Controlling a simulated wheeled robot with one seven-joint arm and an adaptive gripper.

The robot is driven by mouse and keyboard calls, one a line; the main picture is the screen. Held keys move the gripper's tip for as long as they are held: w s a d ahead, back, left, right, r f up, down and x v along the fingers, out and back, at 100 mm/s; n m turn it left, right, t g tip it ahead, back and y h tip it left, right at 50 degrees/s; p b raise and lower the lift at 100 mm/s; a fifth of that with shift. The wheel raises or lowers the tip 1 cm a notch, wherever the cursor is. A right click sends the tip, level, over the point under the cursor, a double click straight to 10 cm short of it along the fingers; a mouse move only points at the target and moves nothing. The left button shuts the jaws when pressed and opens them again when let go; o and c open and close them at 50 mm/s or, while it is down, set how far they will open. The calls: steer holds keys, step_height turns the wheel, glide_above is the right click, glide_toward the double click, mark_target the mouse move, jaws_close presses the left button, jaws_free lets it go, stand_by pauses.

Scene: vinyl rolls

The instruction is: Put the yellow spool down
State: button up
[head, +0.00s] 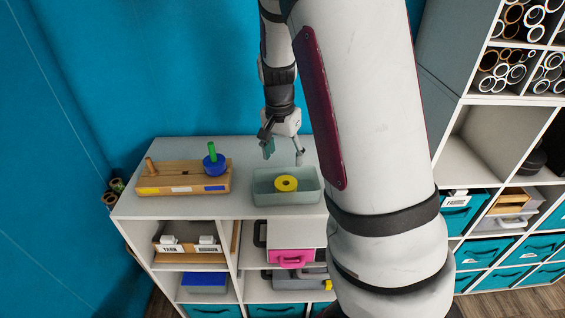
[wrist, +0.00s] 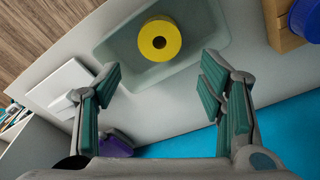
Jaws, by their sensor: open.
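The yellow spool (head: 286,184) lies in the grey-green tray (head: 262,199) on top of the white shelf unit. In the wrist view the yellow spool (wrist: 160,39) shows its dark centre hole, and it rests on the floor of the tray (wrist: 118,62), apart from the walls. My gripper (head: 283,154) is above and behind the tray in the head view. In the wrist view my gripper (wrist: 162,88) has its fingers wide apart, with nothing between them. The spool is beyond the fingertips and not touched by them.
A wooden peg stand (head: 180,180) with a blue spool (head: 214,167) on a green peg is left of the tray. The shelf top (head: 190,207) in front is clear. A teal wall stands behind. A shelf of tubes (head: 510,68) is at right.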

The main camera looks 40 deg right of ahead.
steer(key=s+a+r+n+t+y, duration=0.1)
steer(key=s+a+r+n, duration=0.3)
steer(key=r, duration=0.3)
steer(key=s+a+r+n+t, duration=0.1)
steer(key=s+a+r+n, duration=0.15)
steer(key=a+r, duration=0.35)
steer(key=s+a+r+n+t, duration=0.1)
steer(key=s+a+r+n, duration=0.2)
steer(key=s, duration=0.4)
steer(key=s+a+r+n+t, duration=0.2)
steer(key=s+a+r+n, duration=0.1)
steer(key=s, duration=0.4)
steer(key=shift+a, duration=0.35)
steer(key=shift+r, duration=0.1)
